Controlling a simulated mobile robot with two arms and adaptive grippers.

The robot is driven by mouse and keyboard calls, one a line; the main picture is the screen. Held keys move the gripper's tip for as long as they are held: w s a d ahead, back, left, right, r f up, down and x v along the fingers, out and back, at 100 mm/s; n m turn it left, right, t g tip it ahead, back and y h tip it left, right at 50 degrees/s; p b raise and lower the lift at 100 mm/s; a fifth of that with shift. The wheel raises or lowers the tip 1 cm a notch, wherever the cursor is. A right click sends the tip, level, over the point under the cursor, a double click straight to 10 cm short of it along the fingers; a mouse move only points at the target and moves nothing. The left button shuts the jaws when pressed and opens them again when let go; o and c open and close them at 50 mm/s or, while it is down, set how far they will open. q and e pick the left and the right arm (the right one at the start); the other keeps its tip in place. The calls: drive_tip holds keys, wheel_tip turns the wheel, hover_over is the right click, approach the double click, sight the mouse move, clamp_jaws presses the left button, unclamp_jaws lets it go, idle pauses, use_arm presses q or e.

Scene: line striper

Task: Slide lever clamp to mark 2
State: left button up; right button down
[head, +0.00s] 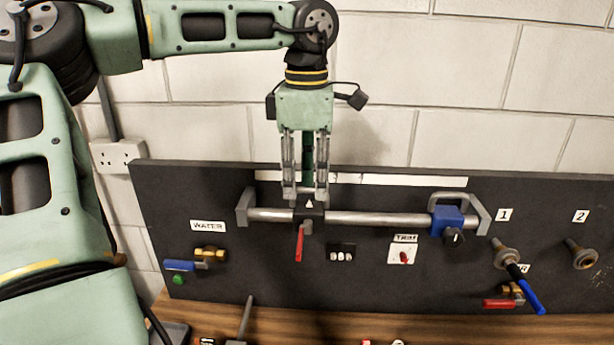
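The lever clamp (314,216) is a dark block with a white arrow and a red lever hanging down. It sits on a grey horizontal rail (380,218), left of the rail's middle. My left gripper (306,193) points straight down from above. Its two fingers are apart, with the tips on either side of the clamp's upper part. A dark green upright piece shows between the fingers. I cannot tell whether the tips press on the clamp. A white strip (420,181) runs behind the rail; its marks are too small to read. My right gripper is out of view.
A blue block (447,221) with a black knob sits at the rail's right end, by a grey bracket. Below on the dark panel (370,285) are a counter (341,252), a red switch (403,257) and valves. A wooden bench top (300,325) lies in front.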

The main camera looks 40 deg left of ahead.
use_arm(q)
drive_tip(key=shift+w+d, duration=0.15)
wheel_tip(320, 180, up, 12)
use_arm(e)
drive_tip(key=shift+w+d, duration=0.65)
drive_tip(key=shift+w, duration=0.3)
